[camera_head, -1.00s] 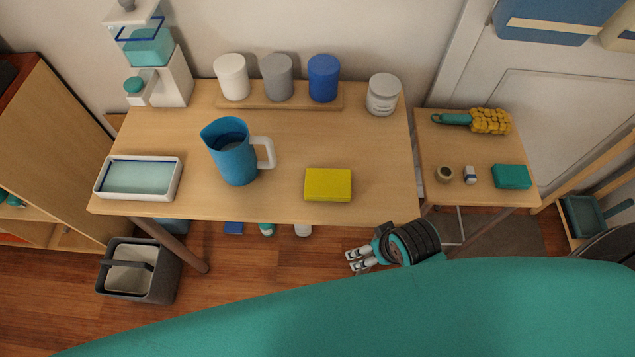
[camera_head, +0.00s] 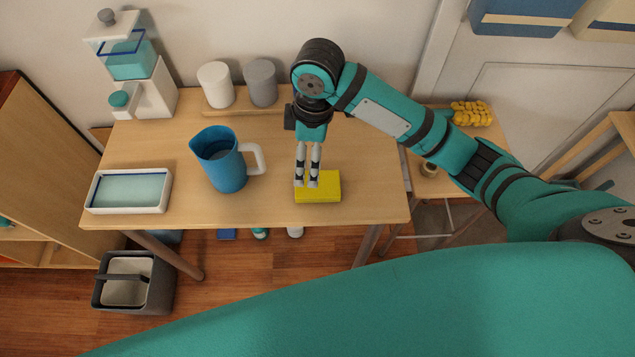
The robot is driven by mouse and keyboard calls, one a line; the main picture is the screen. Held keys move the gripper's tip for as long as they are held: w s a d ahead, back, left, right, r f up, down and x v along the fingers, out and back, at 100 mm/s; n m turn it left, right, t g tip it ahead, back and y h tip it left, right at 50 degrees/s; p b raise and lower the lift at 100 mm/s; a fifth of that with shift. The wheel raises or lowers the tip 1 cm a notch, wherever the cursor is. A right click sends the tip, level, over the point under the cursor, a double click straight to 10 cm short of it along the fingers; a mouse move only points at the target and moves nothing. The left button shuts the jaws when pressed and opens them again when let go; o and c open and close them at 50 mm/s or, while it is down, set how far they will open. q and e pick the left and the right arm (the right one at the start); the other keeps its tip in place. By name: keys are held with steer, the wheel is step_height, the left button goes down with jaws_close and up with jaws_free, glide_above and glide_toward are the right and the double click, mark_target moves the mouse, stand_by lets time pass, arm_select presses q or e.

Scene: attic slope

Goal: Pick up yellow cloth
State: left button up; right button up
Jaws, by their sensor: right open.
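The yellow cloth (camera_head: 328,188), a flat folded-looking block, lies on the wooden table near its front edge, right of the blue pitcher. My right gripper (camera_head: 307,184) points down over the left part of the cloth, its two fingers slightly apart. It is open, and the fingertips hide a little of the cloth. I cannot tell whether they touch it. My left gripper is not in view.
The blue pitcher (camera_head: 222,162) stands left of the cloth, its handle towards my gripper. A white tray (camera_head: 128,208) with pale blue contents lies at the table's left. White (camera_head: 215,85) and grey (camera_head: 261,83) canisters stand at the back. My right arm covers part of the side table.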

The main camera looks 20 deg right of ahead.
steer(key=shift+n+h, duration=0.4)
steer(key=shift+h, duration=0.1)
steer(key=f, duration=0.3)
steer(key=d+f+p, duration=0.1)
steer(key=f, duration=0.2)
steer(key=w+d+f, duration=0.1)
steer(key=f, duration=0.2)
steer(key=shift+w+f, duration=0.1)
steer(key=f, duration=0.1)
steer(key=f+p, duration=0.1)
steer(key=f, duration=0.2)
steer(key=shift+s+a+f, duration=0.1)
steer(key=shift+s+a, duration=0.05)
steer(key=shift+s, duration=0.15)
steer(key=shift+f, duration=0.5)
steer(key=c, duration=1.2)
steer(key=shift+r, duration=0.15)
